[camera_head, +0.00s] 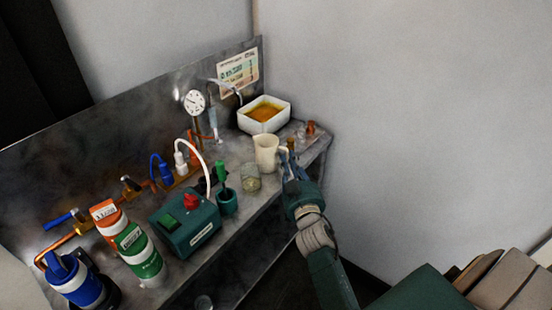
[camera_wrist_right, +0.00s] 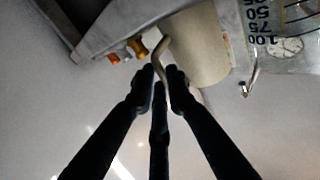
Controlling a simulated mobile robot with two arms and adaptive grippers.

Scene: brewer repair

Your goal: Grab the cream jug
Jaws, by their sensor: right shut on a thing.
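The cream jug (camera_head: 265,153) stands near the right end of the metal counter, with its handle toward the right. My right gripper (camera_head: 290,165) reaches in from the lower right and is shut on the jug's handle. In the right wrist view the cream jug (camera_wrist_right: 196,48) fills the upper middle, and the fingers of my right gripper (camera_wrist_right: 160,82) close around the lower part of its curved handle. I cannot tell whether the jug's base touches the counter. My left gripper is not in view.
A white basin (camera_head: 280,121) with orange-brown contents is behind the jug. A glass (camera_head: 250,178) stands close at its front left. A green box with a red knob (camera_head: 186,226) and several bottles crowd the counter farther left. The counter (camera_head: 321,146) ends just right of the jug.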

